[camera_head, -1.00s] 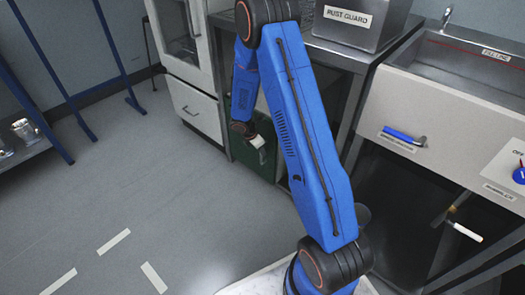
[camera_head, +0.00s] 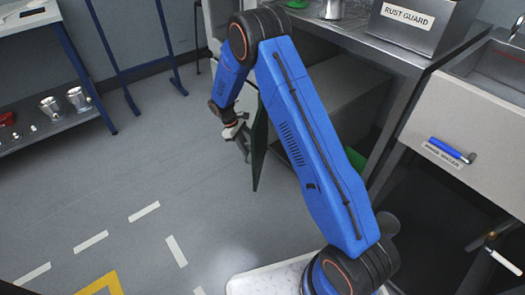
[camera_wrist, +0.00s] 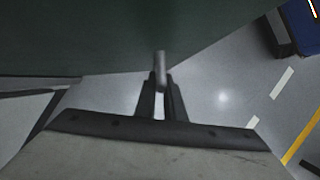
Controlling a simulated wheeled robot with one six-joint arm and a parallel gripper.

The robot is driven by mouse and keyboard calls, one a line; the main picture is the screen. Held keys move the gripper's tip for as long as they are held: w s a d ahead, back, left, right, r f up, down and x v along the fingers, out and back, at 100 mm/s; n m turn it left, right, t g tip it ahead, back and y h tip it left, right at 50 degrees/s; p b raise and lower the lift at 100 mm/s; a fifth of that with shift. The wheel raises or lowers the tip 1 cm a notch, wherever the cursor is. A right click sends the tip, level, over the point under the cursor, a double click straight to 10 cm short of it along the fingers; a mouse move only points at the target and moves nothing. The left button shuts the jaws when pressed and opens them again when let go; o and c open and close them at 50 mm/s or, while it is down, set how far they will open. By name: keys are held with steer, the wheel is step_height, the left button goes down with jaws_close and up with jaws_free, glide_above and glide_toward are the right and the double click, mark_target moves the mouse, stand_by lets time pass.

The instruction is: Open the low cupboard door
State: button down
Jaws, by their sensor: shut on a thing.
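The low cupboard's dark green door (camera_head: 259,142) stands swung out from the cupboard, seen nearly edge-on in the head view. In the wrist view the door (camera_wrist: 90,35) fills the top of the picture. My gripper (camera_head: 243,138) is at the door's outer face. In the wrist view my gripper (camera_wrist: 161,88) is shut on the door's short grey bar handle (camera_wrist: 160,65). The cupboard's inside (camera_head: 335,105) shows behind my arm, which hides part of the opening.
A steel box labelled RUST GUARD (camera_head: 412,22) stands on the bench above. A sink cabinet with a blue-handled lever (camera_head: 450,150) is at right. A shelf with metal cups (camera_head: 65,105) is at far left. The floor (camera_head: 150,180) left of the door is clear.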

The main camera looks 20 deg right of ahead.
steer(key=w+a+m+y, duration=0.1)
steer(key=w+a+m, duration=0.3)
steer(key=w, duration=0.5)
steer(key=w+a+m+g+y, duration=0.1)
steer(key=w+a+m, duration=0.3)
steer(key=w+a, duration=0.5)
steer(key=shift+w+m+g+y, duration=0.3)
steer(key=shift+w+m+y, duration=0.1)
steer(key=c, duration=1.8)
jaws_free()
steer(key=shift+d, duration=0.1)
steer(key=shift+c, duration=0.2)
steer(key=shift+w+r, duration=0.1)
steer(key=shift+r, duration=0.05)
steer(key=v, duration=1.7)
